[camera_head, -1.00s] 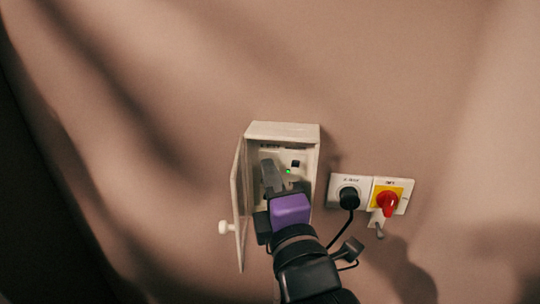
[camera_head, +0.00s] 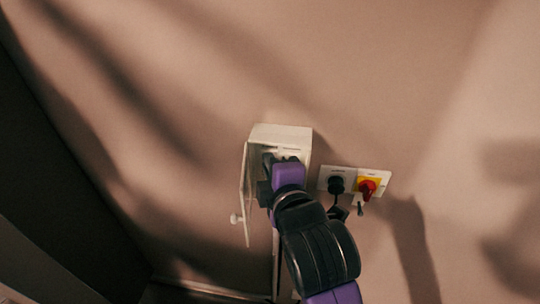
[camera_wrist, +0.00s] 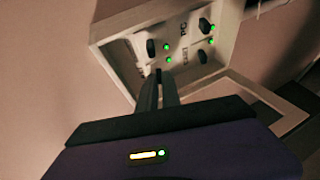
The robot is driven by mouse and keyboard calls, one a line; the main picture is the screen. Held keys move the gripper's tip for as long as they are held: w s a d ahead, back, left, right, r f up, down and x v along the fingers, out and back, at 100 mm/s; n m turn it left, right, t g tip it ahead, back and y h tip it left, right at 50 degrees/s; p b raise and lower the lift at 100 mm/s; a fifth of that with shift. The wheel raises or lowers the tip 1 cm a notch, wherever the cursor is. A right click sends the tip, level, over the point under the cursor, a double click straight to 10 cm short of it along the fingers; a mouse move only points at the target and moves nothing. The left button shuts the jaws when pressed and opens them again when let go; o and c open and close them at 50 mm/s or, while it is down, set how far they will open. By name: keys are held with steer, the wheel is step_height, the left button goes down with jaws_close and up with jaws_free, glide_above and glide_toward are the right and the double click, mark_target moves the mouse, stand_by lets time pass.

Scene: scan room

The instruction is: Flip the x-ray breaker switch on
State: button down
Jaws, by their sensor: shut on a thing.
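The pale breaker box (camera_head: 282,131) is on the wall with its door (camera_head: 246,200) open to the left in the head view. In the wrist view, inside the box (camera_wrist: 112,25), a dark breaker switch (camera_wrist: 151,48) and two more, one at upper right (camera_wrist: 204,25) and one below it (camera_wrist: 203,57), stand beside small green lights. One label reads "PC"; the others are too blurred to read. My gripper (camera_wrist: 158,77) reaches into the box, its fingers close together on what seems to be another breaker switch, hidden at the tips. My gripper also shows in the head view (camera_head: 279,159).
Right of the box, a socket holds a black plug (camera_head: 336,184) with a cable. Next to it is a red rotary switch (camera_head: 368,189) on a yellow plate. The wall above is bare.

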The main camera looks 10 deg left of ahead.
stand_by(0.4)
steer(key=c, duration=1.5)
jaws_free()
steer(key=shift+c, duration=0.2)
steer(key=b+v, duration=0.1)
steer(key=v, duration=0.6)
steer(key=shift+s+d+r, duration=0.15)
steer(key=shift+s+r, duration=0.1)
steer(key=shift+s, duration=0.05)
